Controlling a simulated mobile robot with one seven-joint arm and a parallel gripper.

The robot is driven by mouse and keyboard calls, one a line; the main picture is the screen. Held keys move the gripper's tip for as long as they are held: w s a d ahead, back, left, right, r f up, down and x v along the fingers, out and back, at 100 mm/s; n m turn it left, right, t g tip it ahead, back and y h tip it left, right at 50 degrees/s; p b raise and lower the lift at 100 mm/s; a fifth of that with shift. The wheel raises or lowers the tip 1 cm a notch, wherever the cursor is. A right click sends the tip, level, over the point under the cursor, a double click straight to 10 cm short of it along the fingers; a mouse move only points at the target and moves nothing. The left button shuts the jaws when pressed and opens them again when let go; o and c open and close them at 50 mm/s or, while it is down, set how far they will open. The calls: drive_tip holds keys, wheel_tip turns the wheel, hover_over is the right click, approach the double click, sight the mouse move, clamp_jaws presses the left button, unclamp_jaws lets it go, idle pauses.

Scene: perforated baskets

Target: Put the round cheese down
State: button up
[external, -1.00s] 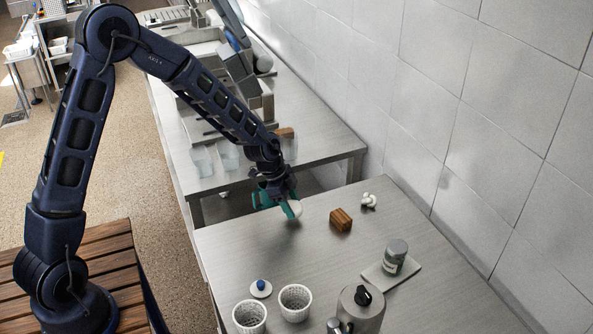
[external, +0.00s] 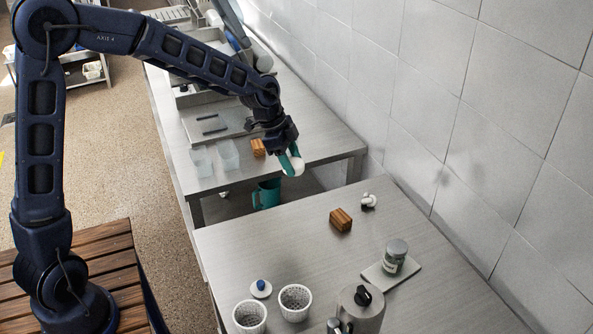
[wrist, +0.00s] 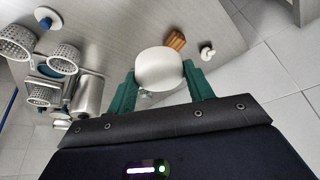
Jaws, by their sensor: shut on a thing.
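The round cheese (external: 297,168) is a smooth white, rounded piece. My gripper (external: 290,160), with teal fingers, is shut on it and holds it in the air, near the gap between the two metal tables. In the wrist view the cheese (wrist: 160,72) sits between the two teal fingers of my gripper (wrist: 161,88), one on each side. The near metal table (external: 300,250) lies below and to the front of the cheese. The fingers hide part of the cheese in the external view.
A wooden block (external: 341,219) and a small white object (external: 368,201) stand on the near table. Two perforated baskets (external: 295,314), a blue-knobbed lid (external: 261,291), a kettle (external: 362,315) and a jar (external: 394,258) stand further forward. A teal jug (external: 267,195) is below the gap. The near table's left middle is clear.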

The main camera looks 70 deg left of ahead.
drive_tip(key=s+d+m, duration=0.1)
drive_tip(key=s+d, duration=0.4)
drive_tip(key=d, duration=0.7)
wheel_tip(320, 180, down, 15)
drive_tip(key=shift+s+a+r, duration=0.1)
drive_tip(key=shift+s+r, duration=0.05)
drive_tip(key=shift+r, duration=0.05)
drive_tip(key=shift+f, duration=2.6)
drive_tip(key=shift+f, duration=0.15)
drive_tip(key=o, duration=1)
